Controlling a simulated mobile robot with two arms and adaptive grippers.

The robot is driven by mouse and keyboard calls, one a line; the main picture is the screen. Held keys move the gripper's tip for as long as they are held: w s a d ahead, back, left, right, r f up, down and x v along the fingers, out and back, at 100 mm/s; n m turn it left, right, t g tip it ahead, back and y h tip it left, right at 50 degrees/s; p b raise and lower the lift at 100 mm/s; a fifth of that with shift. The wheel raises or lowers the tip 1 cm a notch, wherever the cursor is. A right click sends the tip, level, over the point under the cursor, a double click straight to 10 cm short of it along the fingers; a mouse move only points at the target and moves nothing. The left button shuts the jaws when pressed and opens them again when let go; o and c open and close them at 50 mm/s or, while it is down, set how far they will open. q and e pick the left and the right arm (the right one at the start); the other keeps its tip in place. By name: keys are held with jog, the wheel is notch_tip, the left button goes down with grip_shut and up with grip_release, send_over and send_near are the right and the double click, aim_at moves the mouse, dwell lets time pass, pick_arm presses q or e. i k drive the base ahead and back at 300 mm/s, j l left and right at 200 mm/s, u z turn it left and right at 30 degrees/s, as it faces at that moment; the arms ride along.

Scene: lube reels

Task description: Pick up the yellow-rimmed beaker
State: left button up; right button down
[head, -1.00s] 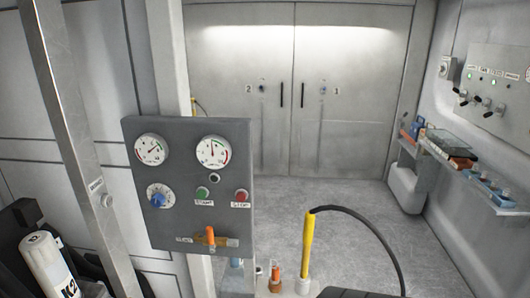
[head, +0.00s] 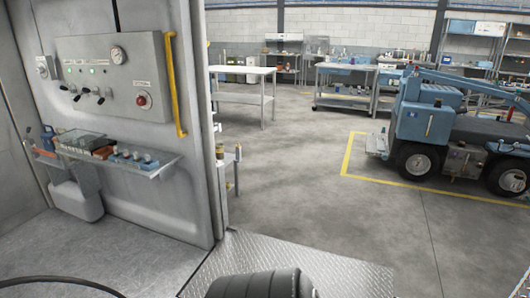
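I cannot make out a yellow-rimmed beaker in the head view. Small items stand on a distant cart (head: 345,72) and on the benches at the back, too small to tell apart. Neither of my grippers is in view.
A diamond-plate ramp (head: 330,268) leads onto open concrete floor. A white table (head: 240,73) stands beyond. A blue vehicle (head: 425,115) stands at right inside yellow lines.

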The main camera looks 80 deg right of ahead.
aim_at(220, 153)
jog(key=z, duration=2.45)
jog(key=i+l+z, duration=0.3)
jog(key=i, duration=0.5)
jog(key=i+j+z, duration=0.1)
jog(key=i+z, duration=0.15)
jog(key=i, duration=0.5)
jog(key=i+u, duration=0.2)
jog(key=i, duration=0.3)
jog(key=i+l+u, duration=0.2)
jog(key=i, duration=0.25)
jog(key=i+l+u, duration=0.25)
jog(key=i, duration=0.25)
